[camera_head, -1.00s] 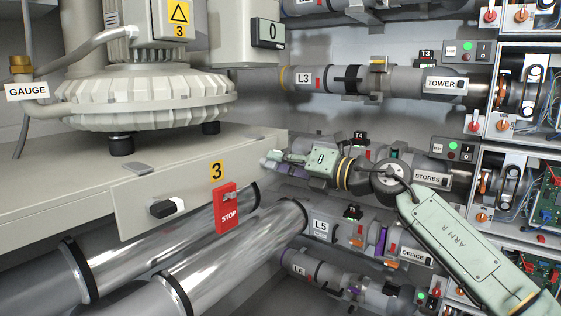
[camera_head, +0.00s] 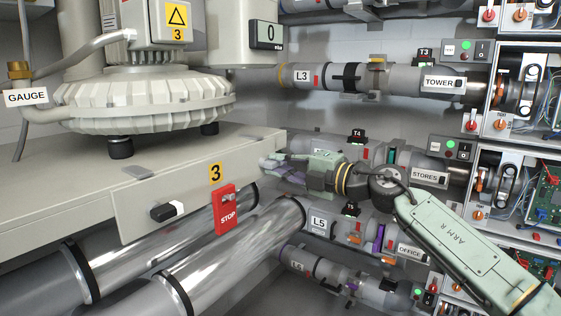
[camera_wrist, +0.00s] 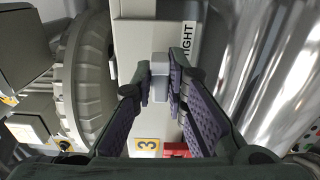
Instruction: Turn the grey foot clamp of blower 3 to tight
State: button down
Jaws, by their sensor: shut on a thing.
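In the wrist view, my gripper (camera_wrist: 160,82) is closed around a small grey block (camera_wrist: 160,65), which I take to be the grey foot clamp. The block sits between the two purple-padded fingers. A label ending in "IGHT" (camera_wrist: 188,40) lies just beyond it on the pale panel. In the head view, my gripper (camera_head: 268,163) reaches in from the right to the right end of the pale plinth (camera_head: 60,205). The clamp in my fingers cannot be made out there. Blower 3 (camera_head: 145,100) stands on the plinth.
A yellow 3 plate (camera_head: 215,173) and red STOP handle (camera_head: 228,210) are on the plinth front, left of my gripper. Shiny pipes (camera_head: 240,240) run below. The L5 pipe (camera_head: 320,222) lies under my wrist.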

jog(key=shift+m, duration=0.3)
jog(key=c, duration=1.6)
grip_release()
jog(key=v, duration=1.2)
